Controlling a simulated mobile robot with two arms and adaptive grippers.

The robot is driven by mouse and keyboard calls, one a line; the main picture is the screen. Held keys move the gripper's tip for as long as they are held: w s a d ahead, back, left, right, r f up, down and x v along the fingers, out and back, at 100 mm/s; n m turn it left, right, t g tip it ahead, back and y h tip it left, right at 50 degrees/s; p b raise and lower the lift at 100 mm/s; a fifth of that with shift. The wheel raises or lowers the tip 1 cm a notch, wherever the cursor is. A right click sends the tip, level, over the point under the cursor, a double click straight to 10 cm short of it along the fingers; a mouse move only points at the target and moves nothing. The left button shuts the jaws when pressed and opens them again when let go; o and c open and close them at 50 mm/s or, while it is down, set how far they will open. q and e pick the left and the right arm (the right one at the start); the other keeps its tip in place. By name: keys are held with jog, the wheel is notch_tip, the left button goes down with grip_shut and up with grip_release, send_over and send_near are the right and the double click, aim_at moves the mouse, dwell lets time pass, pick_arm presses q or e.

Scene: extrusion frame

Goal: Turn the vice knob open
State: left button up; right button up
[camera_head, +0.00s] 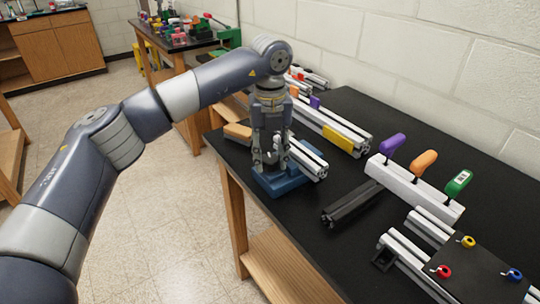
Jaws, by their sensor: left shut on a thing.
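A blue vice (284,184) stands near the front left corner of the black table. A silver extrusion (312,165) lies at the vice, its end pointing to the lower right. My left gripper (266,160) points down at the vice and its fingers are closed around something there. The vice knob is hidden behind the fingers, so I cannot see it apart from the gripper. My right gripper is not in view.
A white holder (401,187) carries purple, orange and green handled tools. A black bar (351,203) lies in front of it. More extrusions with a yellow block (338,138) lie behind the vice. A dark plate (480,270) with coloured knobs sits at front right.

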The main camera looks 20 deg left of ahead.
aim_at(270, 158)
pick_arm(q)
jog(key=n, duration=0.4)
jog(key=shift+n, duration=0.4)
dwell(0.4)
jog(key=o, duration=1.1)
jog(key=shift+c, duration=0.2)
jog(key=shift+r, duration=0.25)
notch_tip(270, 158, up, 12)
jog(key=shift+f, duration=0.25)
jog(key=shift+f, duration=0.1)
